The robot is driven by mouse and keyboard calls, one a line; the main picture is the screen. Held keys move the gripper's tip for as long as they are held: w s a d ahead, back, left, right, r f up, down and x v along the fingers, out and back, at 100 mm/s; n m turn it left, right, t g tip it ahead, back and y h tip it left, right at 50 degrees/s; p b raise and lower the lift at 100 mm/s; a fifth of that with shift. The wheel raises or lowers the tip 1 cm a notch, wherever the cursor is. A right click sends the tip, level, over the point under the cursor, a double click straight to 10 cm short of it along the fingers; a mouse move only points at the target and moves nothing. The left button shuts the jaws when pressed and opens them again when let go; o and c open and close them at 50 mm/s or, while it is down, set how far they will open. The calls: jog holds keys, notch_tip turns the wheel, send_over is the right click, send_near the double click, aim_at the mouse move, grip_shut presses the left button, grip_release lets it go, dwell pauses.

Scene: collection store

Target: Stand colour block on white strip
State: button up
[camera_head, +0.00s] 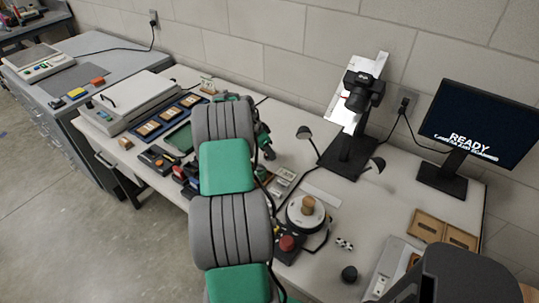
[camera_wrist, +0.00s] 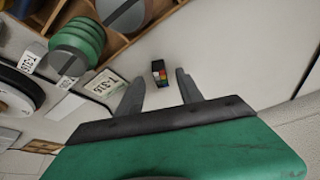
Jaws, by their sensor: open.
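The colour block (camera_wrist: 160,72) shows in the wrist view as a small dark block with a face of coloured squares. It stands on a pale surface. My gripper (camera_wrist: 158,84) is open, its two fingers apart and pointing toward the block, which appears between the fingertips. No contact shows, and I cannot tell the exact gap. In the head view I cannot make out the block; my arm covers the middle of the bench. A pale strip (camera_head: 322,194), likely the white strip, lies on the bench right of my arm.
A round device with a wooden knob (camera_head: 306,211) and a small checkered piece (camera_head: 344,244) are nearby. A camera stand (camera_head: 347,155) and a monitor (camera_head: 478,125) stand behind. In the wrist view, a green ribbed object (camera_wrist: 77,42) and label cards (camera_wrist: 101,88) lie left of the fingers.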

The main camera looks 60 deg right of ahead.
jog(key=shift+x, duration=0.9)
jog(key=shift+w+r, duration=0.1)
grip_shut()
